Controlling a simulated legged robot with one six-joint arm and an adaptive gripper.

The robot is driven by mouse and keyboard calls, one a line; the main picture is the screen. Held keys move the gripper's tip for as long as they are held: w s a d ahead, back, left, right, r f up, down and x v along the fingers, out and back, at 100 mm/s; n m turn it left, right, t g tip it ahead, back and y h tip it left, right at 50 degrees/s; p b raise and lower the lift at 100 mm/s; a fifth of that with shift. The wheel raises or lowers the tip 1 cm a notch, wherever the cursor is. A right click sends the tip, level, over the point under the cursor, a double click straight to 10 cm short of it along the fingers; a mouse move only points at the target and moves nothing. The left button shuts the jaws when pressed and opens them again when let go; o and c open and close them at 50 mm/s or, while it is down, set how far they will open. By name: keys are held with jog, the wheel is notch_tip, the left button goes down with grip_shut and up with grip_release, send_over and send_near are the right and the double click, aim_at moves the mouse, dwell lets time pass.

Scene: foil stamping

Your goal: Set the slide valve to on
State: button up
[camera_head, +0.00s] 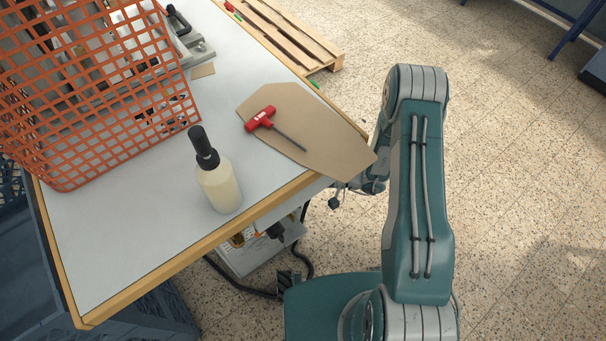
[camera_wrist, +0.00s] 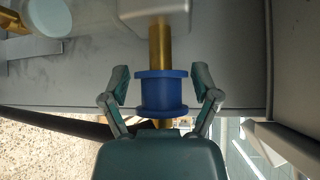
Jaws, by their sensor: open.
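In the wrist view the slide valve shows as a blue spool-shaped sleeve (camera_wrist: 161,94) on a brass pipe (camera_wrist: 160,45). The pipe comes out of a pale grey block (camera_wrist: 155,9). My gripper (camera_wrist: 161,82) is open, with one finger on each side of the sleeve. A gap shows at the left finger, and a narrower one at the right. The lower end of the sleeve is close to my gripper's body. In the head view my gripper (camera_head: 338,198) is small near the table edge; the valve cannot be made out there.
A wooden pallet (camera_head: 290,35) lies behind. The speckled floor (camera_head: 520,200) at right is clear.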

jog(key=shift+v, duration=1.05)
jog(key=shift+c, duration=0.3)
jog(key=shift+w+f, duration=0.1)
jog(key=shift+w, duration=0.1)
jog(key=c, duration=0.5)
jog(key=shift+a, duration=0.3)
jog(key=c, duration=0.5)
jog(key=shift+a, duration=0.4)
grip_shut()
jog(key=shift+s+a+f, duration=0.1)
jog(key=shift+s+a, duration=0.45)
jog(key=shift+s, duration=0.05)
jog(key=o, duration=1)
grip_release()
jog(key=shift+o, duration=0.3)
jog(key=shift+a, duration=0.25)
